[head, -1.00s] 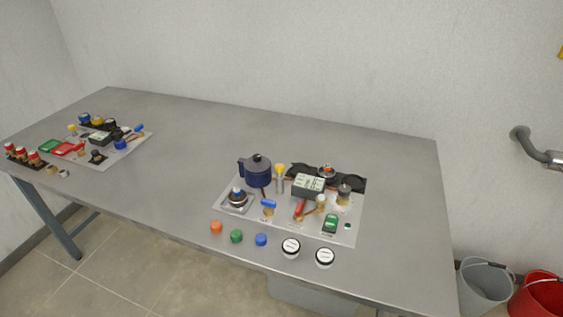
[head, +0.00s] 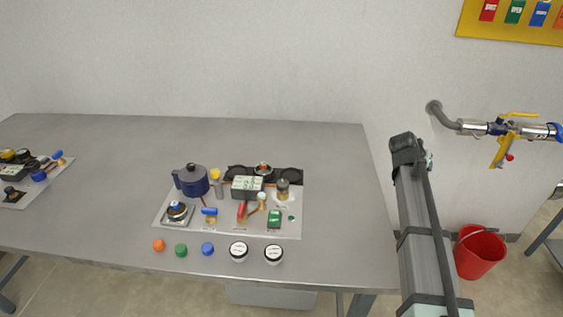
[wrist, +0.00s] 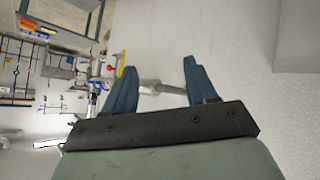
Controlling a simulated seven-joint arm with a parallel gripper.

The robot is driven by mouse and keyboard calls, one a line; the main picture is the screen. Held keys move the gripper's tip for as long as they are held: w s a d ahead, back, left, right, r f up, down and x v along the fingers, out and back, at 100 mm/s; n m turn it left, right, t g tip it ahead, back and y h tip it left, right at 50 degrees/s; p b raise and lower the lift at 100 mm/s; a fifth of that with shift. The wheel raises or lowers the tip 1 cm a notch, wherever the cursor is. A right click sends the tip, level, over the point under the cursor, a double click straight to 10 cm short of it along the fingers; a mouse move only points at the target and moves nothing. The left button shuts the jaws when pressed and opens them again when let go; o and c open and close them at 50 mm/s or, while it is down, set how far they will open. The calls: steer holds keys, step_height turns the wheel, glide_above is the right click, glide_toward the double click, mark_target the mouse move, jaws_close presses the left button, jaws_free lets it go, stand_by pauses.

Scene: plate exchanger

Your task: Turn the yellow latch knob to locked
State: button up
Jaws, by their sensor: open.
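A small yellow knob (head: 215,174) on a grey post stands upright on the panel on the table in the head view, just right of a dark blue pot; I cannot tell for sure that it is the latch knob, nor how it is turned. A yellow lever (head: 519,115) and a yellow handle (head: 501,152) sit on a wall pipe fitting at the right. My gripper (wrist: 160,67) is open and empty in the wrist view, its blue fingers spread apart. It is far from the panel, facing the wall and the pipe.
The grey panel (head: 170,216) carries the blue pot (head: 191,180), a red lever (head: 241,211) and several other controls. Coloured buttons and two white dials line its front. A red bucket (head: 479,251) stands on the floor. The table's (head: 325,170) right part is clear.

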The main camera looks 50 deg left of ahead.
steer(key=s+a+r+t+y, duration=0.15)
steer(key=a+r, duration=0.45)
steer(key=r, duration=0.6)
steer(key=s+a+r+t+y, duration=0.1)
steer(key=s+a+r, duration=0.2)
steer(key=a+r, duration=0.6)
steer(key=s+a+r, duration=0.3)
steer(key=s+r, duration=0.1)
steer(key=r, duration=0.6)
steer(key=m+g+h, duration=0.2)
steer(key=m+g, duration=0.2)
steer(key=g, duration=0.8)
glide_above(215, 170)
step_height(215, 170, down, 16)
step_height(215, 170, down, 12)
steer(key=shift+s+d+f, duration=0.1)
steer(key=shift+f, duration=0.15)
